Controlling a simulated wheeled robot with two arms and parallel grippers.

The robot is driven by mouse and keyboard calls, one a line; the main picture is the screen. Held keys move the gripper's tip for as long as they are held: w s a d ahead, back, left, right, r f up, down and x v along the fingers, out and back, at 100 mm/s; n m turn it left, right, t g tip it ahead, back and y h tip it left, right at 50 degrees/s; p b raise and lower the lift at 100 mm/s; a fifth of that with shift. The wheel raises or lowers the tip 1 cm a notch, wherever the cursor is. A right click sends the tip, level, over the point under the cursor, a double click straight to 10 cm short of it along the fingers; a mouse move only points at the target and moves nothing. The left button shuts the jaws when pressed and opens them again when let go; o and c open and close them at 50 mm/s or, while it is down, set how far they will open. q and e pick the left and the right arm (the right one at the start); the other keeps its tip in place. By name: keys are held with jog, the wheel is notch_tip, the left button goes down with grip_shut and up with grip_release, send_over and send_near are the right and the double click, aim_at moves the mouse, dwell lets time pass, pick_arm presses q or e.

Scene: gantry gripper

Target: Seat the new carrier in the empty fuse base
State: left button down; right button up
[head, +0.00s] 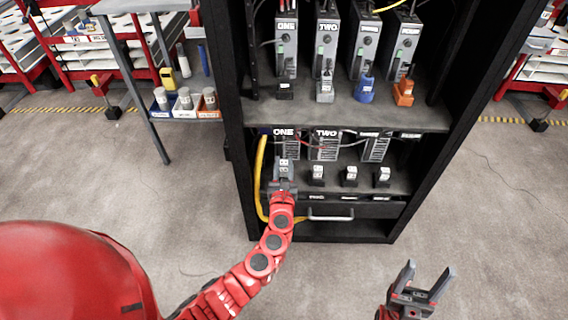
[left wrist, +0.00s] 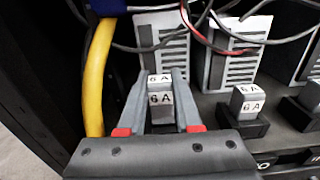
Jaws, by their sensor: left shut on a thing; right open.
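My left gripper (head: 284,180) is at the left end of the lower shelf row, below the ONE label. It is shut on a grey fuse carrier (head: 284,163). In the left wrist view the carrier (left wrist: 160,100) is marked 6A and stands between the two grey fingers (left wrist: 155,112). The fuse base under it is mostly hidden by the gripper, so I cannot tell whether the carrier is seated. My right gripper (head: 427,272) is open and empty over the floor, in front of the cabinet at right.
Three more carriers (head: 317,172) (head: 350,173) (head: 383,174) stand in dark bases to the right. A yellow cable (left wrist: 98,75) runs close left of my gripper. Thin wires (left wrist: 230,30) hang behind. A drawer handle (head: 331,215) sits below; the cabinet's left wall (head: 228,100) is near.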

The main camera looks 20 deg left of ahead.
pick_arm(q)
jog(key=shift+f+b, duration=0.85)
jog(key=shift+f, duration=0.25)
jog(key=c, duration=0.5)
grip_release()
jog(key=p+v, duration=0.3)
jog(key=v, duration=1.4)
jog(key=shift+s+r, duration=0.15)
jog(key=shift+s, duration=0.1)
